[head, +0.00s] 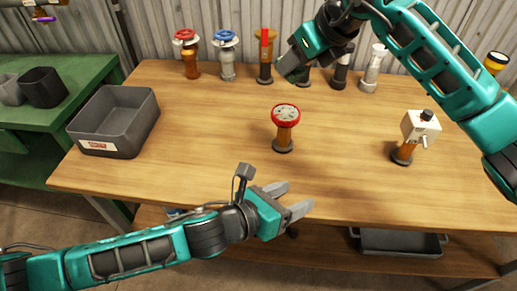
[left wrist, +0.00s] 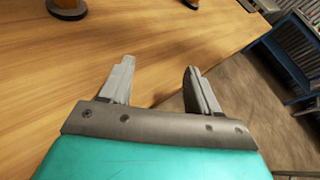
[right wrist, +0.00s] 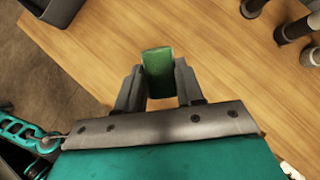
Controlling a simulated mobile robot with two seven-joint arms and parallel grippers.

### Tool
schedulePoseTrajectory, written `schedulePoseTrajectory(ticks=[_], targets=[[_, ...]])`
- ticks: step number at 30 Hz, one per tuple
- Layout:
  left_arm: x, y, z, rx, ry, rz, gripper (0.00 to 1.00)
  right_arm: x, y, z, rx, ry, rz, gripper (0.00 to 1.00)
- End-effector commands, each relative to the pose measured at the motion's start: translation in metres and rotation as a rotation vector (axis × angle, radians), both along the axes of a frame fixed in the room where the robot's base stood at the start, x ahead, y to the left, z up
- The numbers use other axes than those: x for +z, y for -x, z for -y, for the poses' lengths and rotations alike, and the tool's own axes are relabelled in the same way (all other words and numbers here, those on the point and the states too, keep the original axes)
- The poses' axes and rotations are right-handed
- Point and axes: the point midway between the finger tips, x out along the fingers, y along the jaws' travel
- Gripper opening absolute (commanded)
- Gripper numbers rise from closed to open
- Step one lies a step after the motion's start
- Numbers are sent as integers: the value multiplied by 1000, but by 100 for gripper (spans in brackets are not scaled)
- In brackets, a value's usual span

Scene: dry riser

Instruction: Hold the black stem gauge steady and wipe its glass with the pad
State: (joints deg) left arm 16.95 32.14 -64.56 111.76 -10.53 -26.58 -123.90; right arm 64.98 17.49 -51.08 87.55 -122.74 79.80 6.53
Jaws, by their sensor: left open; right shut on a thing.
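A fixture with a black stem (head: 341,74) stands upright in the back row; my right arm partly covers its top, so I cannot tell if it has a glass face. Another dark-based fixture beside it is mostly hidden behind my right gripper. My right gripper (head: 290,66) is in front of the back row, above the table. It is shut on a green pad (right wrist: 158,72), which sticks out past its fingertips in the right wrist view. My left gripper (head: 297,199) is open and empty by the table's front edge; its spread fingers (left wrist: 158,75) show in the left wrist view.
A red round-topped fixture (head: 285,118) on an orange stem stands mid-table. A white box fixture (head: 420,127) stands at right. Red (head: 189,56) and blue (head: 226,58) valves and a red-lever fixture (head: 265,60) line the back. A grey bin (head: 112,152) sits at left.

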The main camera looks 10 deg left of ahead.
Motion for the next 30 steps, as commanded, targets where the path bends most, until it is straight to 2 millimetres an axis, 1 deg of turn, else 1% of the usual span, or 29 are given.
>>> schedulePoseTrajectory(ticks=[1,3,6,9,13,16,20,30], targets=[[5,-19,-10,20,-49,43,62,0,0,0,0,0,0,13],[9,-40,-24,55,-102,81,62,0,0,0,0,0,0,13],[16,-65,-44,112,-152,109,62,0,0,0,0,0,0,13],[20,-83,-60,163,-176,116,62,0,0,0,0,0,0,13],[24,-95,-72,204,-188,116,62,0,0,0,0,0,0,13],[23,-101,-73,216,-189,116,62,0,0,0,0,0,0,13],[18,-112,-67,217,-190,115,62,0,0,0,0,0,0,13],[-2,-155,-41,215,-188,115,62,0,0,0,0,0,0,13]])
